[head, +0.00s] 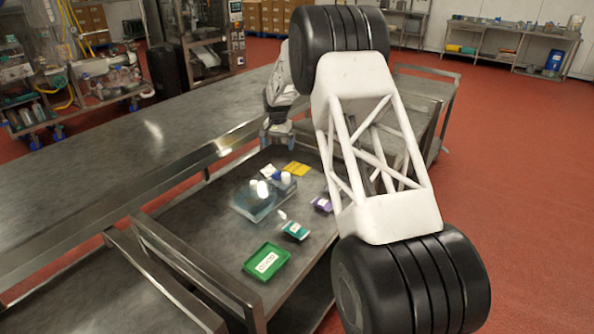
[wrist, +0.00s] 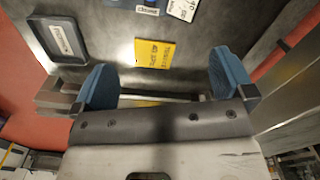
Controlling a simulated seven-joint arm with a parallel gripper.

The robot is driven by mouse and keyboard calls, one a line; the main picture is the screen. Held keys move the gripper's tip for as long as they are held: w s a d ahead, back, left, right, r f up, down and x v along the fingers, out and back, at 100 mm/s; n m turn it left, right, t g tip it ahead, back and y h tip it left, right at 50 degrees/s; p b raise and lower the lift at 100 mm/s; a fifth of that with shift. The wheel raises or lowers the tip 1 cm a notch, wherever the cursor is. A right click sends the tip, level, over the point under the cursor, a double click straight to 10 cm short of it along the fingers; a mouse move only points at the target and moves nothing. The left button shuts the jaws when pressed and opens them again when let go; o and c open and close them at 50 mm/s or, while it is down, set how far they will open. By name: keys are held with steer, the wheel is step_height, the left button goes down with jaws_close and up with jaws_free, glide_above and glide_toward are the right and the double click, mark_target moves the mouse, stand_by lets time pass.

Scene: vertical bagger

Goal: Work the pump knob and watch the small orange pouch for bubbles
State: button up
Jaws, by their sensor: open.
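My gripper shows in the wrist view (wrist: 160,82) with its two blue fingers wide apart and nothing between them. A flat yellow-orange piece with dark print (wrist: 153,54) lies just beyond the fingers; it also shows in the head view (head: 297,169). I cannot tell whether it is a pouch or a card. A clear bluish box (head: 254,203) stands on the cart with a pale upright part. Beside it is a small unit with a white knob-like top (head: 287,178), possibly the pump knob. No bubbles can be made out.
A green tray with a label (head: 267,262), a teal pouch (head: 295,231) and a purple pouch (head: 321,204) lie on the metal cart. A dark labelled tray (wrist: 60,41) shows in the wrist view. A long steel table (head: 130,150) stands left of the cart.

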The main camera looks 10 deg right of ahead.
mark_target(297, 168)
steer(key=shift+w+d+f+n, duration=1.5)
steer(key=shift+w+f+n, duration=0.15)
steer(key=shift+n, duration=0.7)
steer(key=shift+w+d+f+n, duration=1.55)
steer(key=shift+w+f+n, duration=0.05)
steer(key=shift+n, duration=0.8)
steer(key=shift+w+d+f+n, duration=1.5)
steer(key=shift+w+f+n, duration=0.15)
steer(key=shift+n, duration=0.7)
steer(key=shift+f, duration=0.1)
steer(key=shift+f, duration=1.2)
steer(key=shift+f, duration=0.1)
steer(key=shift+s+f, duration=0.2)
steer(key=shift+f, duration=2.3)
steer(key=c, duration=0.6)
